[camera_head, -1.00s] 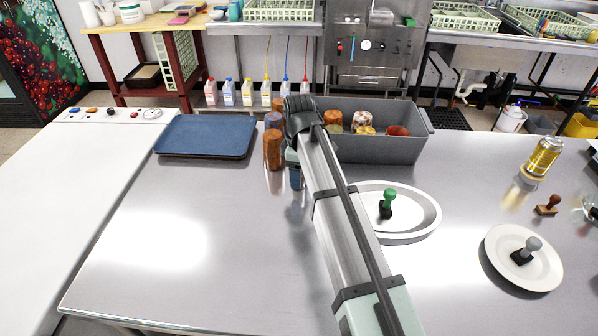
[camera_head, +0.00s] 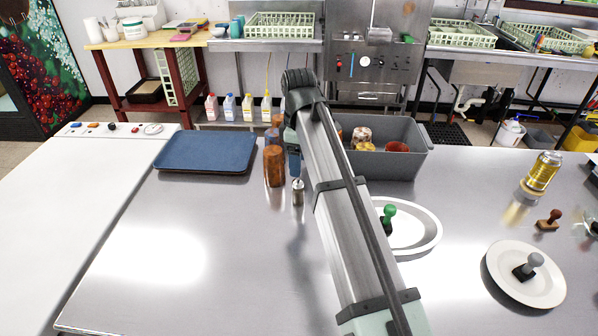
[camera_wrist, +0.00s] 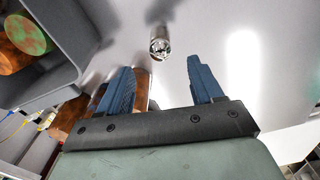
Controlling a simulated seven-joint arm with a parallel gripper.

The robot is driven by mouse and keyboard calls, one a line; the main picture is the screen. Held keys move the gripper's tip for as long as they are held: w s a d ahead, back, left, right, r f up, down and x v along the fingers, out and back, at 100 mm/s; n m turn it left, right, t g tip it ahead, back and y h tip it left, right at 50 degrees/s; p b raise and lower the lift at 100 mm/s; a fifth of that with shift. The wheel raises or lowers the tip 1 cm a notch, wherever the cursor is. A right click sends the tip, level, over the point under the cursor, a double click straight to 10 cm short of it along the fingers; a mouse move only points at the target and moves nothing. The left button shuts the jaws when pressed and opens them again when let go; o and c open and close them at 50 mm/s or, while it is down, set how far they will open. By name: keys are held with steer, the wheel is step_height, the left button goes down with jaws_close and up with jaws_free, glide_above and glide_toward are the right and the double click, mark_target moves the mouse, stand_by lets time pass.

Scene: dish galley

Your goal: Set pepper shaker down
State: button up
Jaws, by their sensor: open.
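The pepper shaker (camera_head: 298,192) is a small silver cylinder standing upright on the steel table, just in front of the brown cups. In the wrist view the shaker (camera_wrist: 160,46) shows its round metal top, just beyond the fingertips and between their lines. My gripper (camera_wrist: 160,63) is open, with its two blue fingers spread and nothing between them. In the head view my gripper (camera_head: 294,172) is above and behind the shaker, partly hidden by my arm.
Stacked brown cups (camera_head: 273,166) stand close at the shaker's left. A blue tray (camera_head: 205,152) lies further left. A grey bin (camera_head: 408,166) holding cups is behind my arm. An oval white plate (camera_head: 428,236) with a green-handled stamp (camera_head: 388,216) lies right. The front-left table is clear.

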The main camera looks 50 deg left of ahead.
steer(key=shift+r, duration=0.95)
